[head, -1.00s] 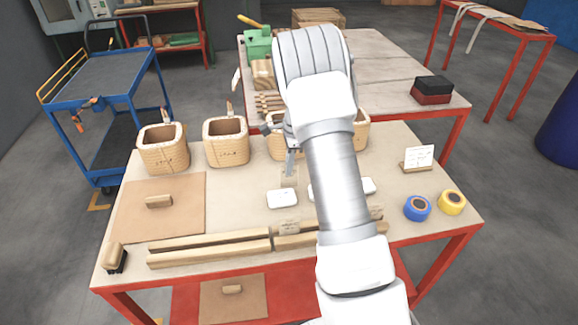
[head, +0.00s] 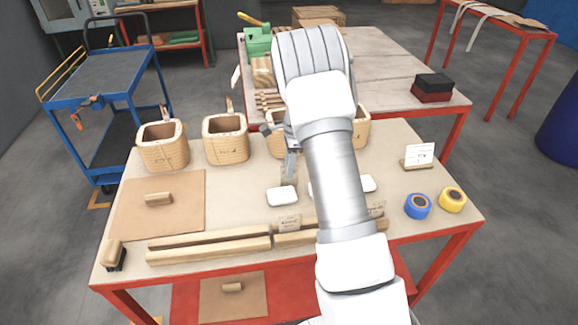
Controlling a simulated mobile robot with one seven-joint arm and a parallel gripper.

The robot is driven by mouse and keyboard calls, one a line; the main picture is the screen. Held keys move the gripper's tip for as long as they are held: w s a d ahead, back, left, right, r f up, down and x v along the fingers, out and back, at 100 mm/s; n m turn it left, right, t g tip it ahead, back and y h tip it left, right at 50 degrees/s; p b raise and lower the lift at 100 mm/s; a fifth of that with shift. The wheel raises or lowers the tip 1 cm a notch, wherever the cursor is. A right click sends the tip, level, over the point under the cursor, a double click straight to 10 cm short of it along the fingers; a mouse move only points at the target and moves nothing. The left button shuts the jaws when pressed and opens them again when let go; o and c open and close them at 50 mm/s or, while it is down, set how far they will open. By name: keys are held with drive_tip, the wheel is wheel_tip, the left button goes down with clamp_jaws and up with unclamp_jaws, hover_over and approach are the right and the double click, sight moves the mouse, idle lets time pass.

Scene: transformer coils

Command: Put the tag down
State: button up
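My gripper (head: 291,168) points down over the table behind the left white dish, in front of the third coil. Its fingers are small and partly behind my arm, so I cannot tell whether they are open or shut. A small pale tan patch, possibly the tag (head: 289,182), shows at or just under the fingertips; whether it is held or lies on the table is unclear. Wooden-looking coils stand in a row: one at the left (head: 163,146), one beside it (head: 226,140), and others partly hidden by my arm. Thin upright pieces rise behind the two left coils.
White dishes (head: 282,196) stand mid-table, partly behind my arm. Wooden bars (head: 208,247) line the front, with a small label (head: 289,223). A brown board (head: 183,210), a brush (head: 114,255), blue tape (head: 417,206), yellow tape (head: 452,200) and a card stand (head: 418,156) surround them.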

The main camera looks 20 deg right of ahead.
wheel_tip(320, 180, up, 13)
drive_tip(key=d+p, duration=0.1)
drive_tip(key=p, duration=0.1)
drive_tip(key=s+a+r+n+t, duration=0.1)
drive_tip(key=s+a+r+n, duration=0.35)
drive_tip(key=s+r, duration=0.4)
drive_tip(key=s+a+r+n+t, duration=0.1)
drive_tip(key=s+a+r+n, duration=0.3)
drive_tip(key=s, duration=0.3)
drive_tip(key=s+a+r+n+t, duration=0.2)
drive_tip(key=s+a+r+n, duration=0.15)
drive_tip(key=s+n, duration=0.25)
drive_tip(key=s+f+n+t+h, duration=0.1)
drive_tip(key=s+n, duration=0.4)
drive_tip(key=s, duration=0.5)
drive_tip(key=shift+s+a+n, duration=0.15)
drive_tip(key=shift+a+n, duration=0.2)
drive_tip(key=shift+a, duration=0.1)
